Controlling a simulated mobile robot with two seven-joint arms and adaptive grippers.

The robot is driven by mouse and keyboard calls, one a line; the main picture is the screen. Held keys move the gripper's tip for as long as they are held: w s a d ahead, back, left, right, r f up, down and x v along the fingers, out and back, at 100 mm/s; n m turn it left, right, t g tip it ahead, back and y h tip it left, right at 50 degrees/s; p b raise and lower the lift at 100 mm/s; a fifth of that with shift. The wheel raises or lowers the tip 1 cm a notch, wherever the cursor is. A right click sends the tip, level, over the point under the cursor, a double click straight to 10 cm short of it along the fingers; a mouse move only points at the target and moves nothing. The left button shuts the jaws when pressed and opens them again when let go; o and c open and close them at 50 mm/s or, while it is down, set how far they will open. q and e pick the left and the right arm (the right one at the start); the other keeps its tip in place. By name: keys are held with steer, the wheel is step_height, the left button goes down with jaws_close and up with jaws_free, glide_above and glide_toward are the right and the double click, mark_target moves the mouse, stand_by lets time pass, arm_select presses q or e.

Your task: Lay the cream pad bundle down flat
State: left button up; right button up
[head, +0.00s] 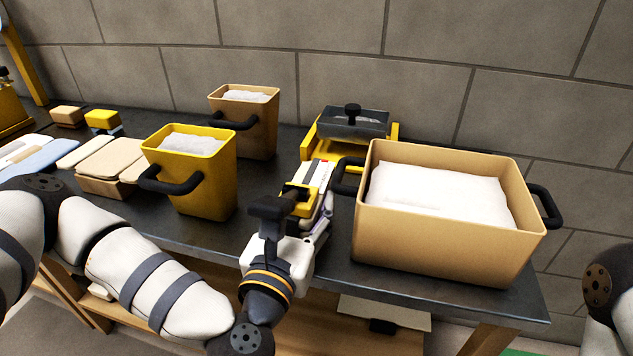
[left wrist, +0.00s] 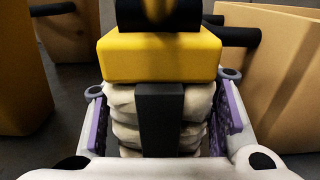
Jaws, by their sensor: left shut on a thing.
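My left gripper (head: 314,203) is over the table in the head view, between the yellow bin and the large tan bin. In the left wrist view its purple-lined fingers (left wrist: 163,108) are shut on the cream pad bundle (left wrist: 195,105), one on each side. The bundle shows several soft cream layers with a dark strap down the middle. A yellow block (left wrist: 160,57) with a black cylinder lies just beyond it. In the head view the gripper and wrist mostly hide the bundle, and I cannot tell whether it touches the table. My right gripper is out of view.
The yellow bin (head: 188,182) stands left of the gripper, the large tan bin (head: 440,245) close on its right, both with black handles. A tan bin (head: 262,128) and a yellow-framed device (head: 352,123) stand behind. Flat pads (head: 112,160) lie at the left.

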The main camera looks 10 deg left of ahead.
mark_target(317, 178)
arm_select(q)
steer(key=w, duration=0.7)
steer(key=shift+w+d, duration=0.15)
steer(key=shift+w, duration=0.25)
steer(key=shift+f, duration=0.25)
steer(key=shift+f, duration=0.1)
steer(key=shift+f, duration=0.55)
steer(key=shift+s, duration=0.1)
steer(key=o, duration=1.5)
steer(key=shift+f, duration=0.1)
